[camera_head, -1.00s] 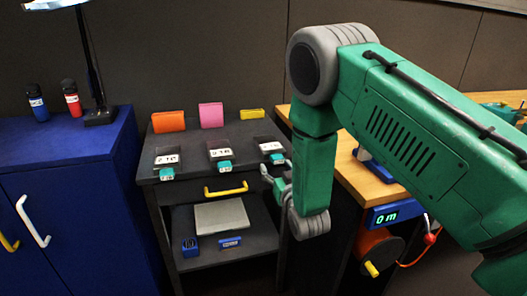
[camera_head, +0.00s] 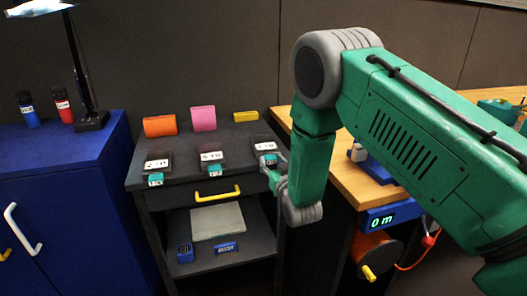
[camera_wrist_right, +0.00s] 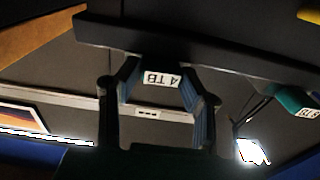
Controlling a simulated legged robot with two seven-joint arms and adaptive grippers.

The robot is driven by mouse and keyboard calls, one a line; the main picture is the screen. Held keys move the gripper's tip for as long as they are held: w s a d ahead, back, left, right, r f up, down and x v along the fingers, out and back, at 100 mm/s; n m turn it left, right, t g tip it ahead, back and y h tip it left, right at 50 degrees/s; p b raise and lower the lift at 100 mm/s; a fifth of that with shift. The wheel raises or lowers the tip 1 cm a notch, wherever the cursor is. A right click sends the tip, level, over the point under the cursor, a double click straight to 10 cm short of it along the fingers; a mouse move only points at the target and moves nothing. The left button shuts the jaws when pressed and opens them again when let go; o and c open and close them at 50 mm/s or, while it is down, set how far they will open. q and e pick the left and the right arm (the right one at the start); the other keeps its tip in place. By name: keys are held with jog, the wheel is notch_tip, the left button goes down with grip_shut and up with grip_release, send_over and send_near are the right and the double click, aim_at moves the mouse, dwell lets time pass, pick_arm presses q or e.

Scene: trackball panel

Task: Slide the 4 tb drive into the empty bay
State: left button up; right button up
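The 4 TB drive, with a white label, shows upside down in the right wrist view (camera_wrist_right: 158,79), between the two fingers of my right gripper (camera_wrist_right: 160,95). The fingers look open, with space between them and the label. In the head view my right gripper (camera_head: 271,168) is at the front edge of the dark cabinet, at the teal front of the rightmost drive (camera_head: 265,147). Two similar drives with white labels and teal fronts sit at the left (camera_head: 157,166) and in the middle (camera_head: 210,157). I cannot make out an empty bay. My left gripper is not in view.
The dark cabinet (camera_head: 140,183) has a yellow drawer handle (camera_head: 217,196) and a lower shelf with a grey slab (camera_head: 217,221) and small blue items. Orange, pink and yellow blocks stand at its back. A wooden desk (camera_head: 345,185) is close on the right.

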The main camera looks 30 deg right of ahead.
jog(key=shift+s+d+f+g, duration=0.2)
jog(key=shift+f+g, duration=0.1)
jog(key=shift+f, duration=0.15)
jog(key=shift+a+r, duration=0.15)
jog(key=shift+a, duration=0.55)
jog(key=shift+w+a+r, duration=0.1)
jog(key=shift+a+r, duration=0.15)
jog(key=shift+a+r+p, duration=0.1)
jog(key=shift+r+p, duration=0.15)
jog(key=shift+p, duration=0.15)
jog(key=shift+w+r, duration=0.1)
jog(key=shift+r, duration=0.15)
jog(key=shift+d+r+p, duration=0.7)
jog(key=shift+d+p, duration=0.1)
jog(key=shift+p, duration=0.05)
jog(key=shift+a+r, duration=0.25)
jog(key=shift+a, duration=0.35)
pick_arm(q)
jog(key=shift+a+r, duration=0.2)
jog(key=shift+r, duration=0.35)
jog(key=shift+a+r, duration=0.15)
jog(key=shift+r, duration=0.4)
